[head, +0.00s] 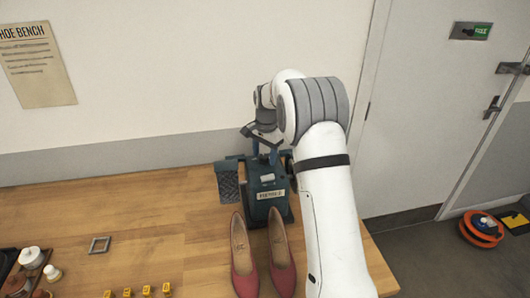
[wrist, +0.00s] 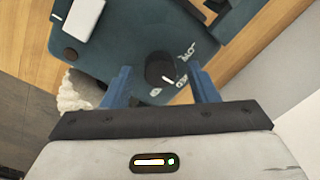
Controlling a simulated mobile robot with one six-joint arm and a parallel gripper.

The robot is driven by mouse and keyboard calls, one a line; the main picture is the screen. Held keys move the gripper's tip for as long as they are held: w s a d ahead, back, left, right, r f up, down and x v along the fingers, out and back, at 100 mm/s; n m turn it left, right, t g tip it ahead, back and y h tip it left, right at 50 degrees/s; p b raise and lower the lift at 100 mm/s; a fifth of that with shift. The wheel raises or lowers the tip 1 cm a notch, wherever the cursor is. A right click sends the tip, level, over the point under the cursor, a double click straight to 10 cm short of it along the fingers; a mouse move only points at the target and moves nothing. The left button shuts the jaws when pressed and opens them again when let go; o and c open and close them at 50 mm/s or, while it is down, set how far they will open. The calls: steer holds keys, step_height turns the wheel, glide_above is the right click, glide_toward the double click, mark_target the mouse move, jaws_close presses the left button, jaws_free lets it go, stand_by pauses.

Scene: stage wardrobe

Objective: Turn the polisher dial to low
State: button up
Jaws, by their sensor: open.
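The polisher (head: 262,186) is a dark teal machine with a name plate, standing at the back of the bench. In the wrist view its teal top (wrist: 115,40) carries a round black dial (wrist: 158,66) with a short white pointer mark towards the lower right. Small white lettering runs around the dial's right and lower side, too small to read surely. My gripper (wrist: 161,84) is open, its two blue fingers on either side of the dial in the picture; I cannot tell whether they touch it. In the head view my gripper (head: 264,143) is over the polisher, partly hidden by my arm.
A pair of red shoes (head: 243,270) stands in front of the polisher. A small grey frame (head: 99,245), several yellow blocks (head: 146,290) and jars (head: 31,258) lie to the left on the wooden bench (head: 170,250). An orange reel (head: 482,228) is on the floor at right.

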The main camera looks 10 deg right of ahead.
steer(key=shift+c, duration=0.2)
steer(key=shift+d, duration=0.1)
steer(key=c, duration=0.9)
steer(key=n+b, duration=0.1)
steer(key=n, duration=0.4)
steer(key=shift+w+n, duration=0.1)
steer(key=shift+n, duration=0.3)
steer(key=n+b, duration=0.1)
steer(key=n, duration=0.4)
steer(key=shift+n, duration=0.4)
steer(key=shift+n+g, duration=0.3)
steer(key=o, duration=0.9)
